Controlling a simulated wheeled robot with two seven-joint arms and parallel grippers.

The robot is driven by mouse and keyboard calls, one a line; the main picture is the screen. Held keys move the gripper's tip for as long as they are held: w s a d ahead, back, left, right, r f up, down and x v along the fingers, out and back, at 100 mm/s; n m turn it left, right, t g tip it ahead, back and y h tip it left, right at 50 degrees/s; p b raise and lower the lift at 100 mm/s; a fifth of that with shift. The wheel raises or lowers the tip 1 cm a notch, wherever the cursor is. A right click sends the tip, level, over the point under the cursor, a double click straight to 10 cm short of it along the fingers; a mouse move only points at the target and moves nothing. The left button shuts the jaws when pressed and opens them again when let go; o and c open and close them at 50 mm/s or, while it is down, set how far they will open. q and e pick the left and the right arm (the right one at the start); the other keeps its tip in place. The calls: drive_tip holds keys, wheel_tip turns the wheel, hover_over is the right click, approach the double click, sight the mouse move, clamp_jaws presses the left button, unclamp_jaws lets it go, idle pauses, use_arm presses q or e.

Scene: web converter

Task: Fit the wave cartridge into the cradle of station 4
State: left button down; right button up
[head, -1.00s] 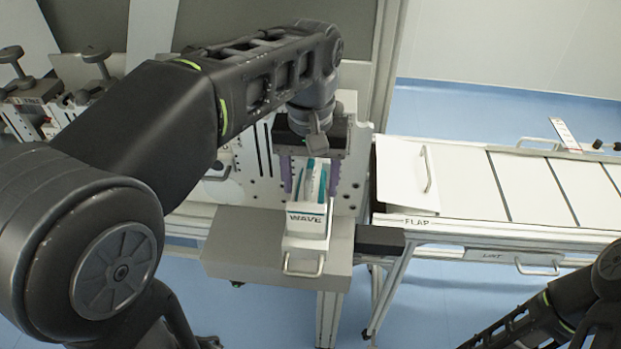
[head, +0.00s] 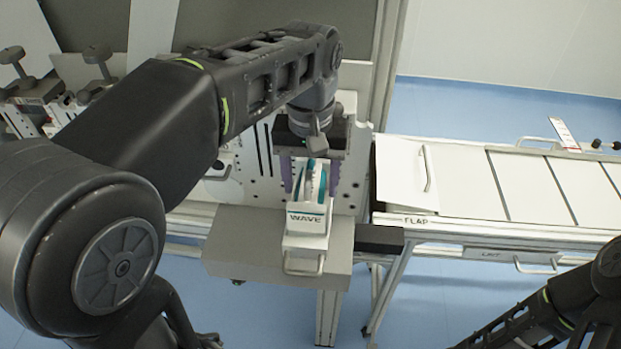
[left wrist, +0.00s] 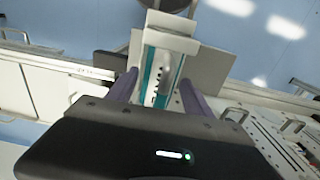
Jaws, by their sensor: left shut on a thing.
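The wave cartridge (head: 307,220) is a white block with teal strips, a "WAVE" label and a front loop handle. My left gripper (head: 312,180) is shut on the cartridge from above and behind, its purple fingers on either side. The left wrist view shows the cartridge (left wrist: 165,62) between the two fingers (left wrist: 158,92). The cartridge is over the grey box-shaped ledge (head: 230,245) at the front of the station panel; I cannot tell whether it touches it. The cradle of station 4 is not clearly made out. Only my right arm shows at lower right; its gripper is out of view.
A white upright panel (head: 348,195) with slots and holes stands behind the cartridge. A white conveyor table with a panel marked "FLAP" (head: 405,180) lies to the right. Clamps with knobs (head: 97,62) stand at the far left. Blue floor is open in front.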

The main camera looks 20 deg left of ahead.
sight(310, 164)
use_arm(q)
drive_tip(key=shift+p, duration=0.5)
idle(0.7)
drive_tip(key=shift+r+p, duration=0.1)
drive_tip(key=shift+p, duration=0.25)
drive_tip(key=shift+f+b, duration=0.55)
drive_tip(key=shift+f, duration=1.3)
drive_tip(key=shift+c, duration=1.6)
unclamp_jaws()
drive_tip(key=shift+r, duration=0.15)
wheel_tip(310, 164, up, 8)
drive_tip(key=shift+f+p, duration=0.2)
drive_tip(key=shift+p, duration=0.15)
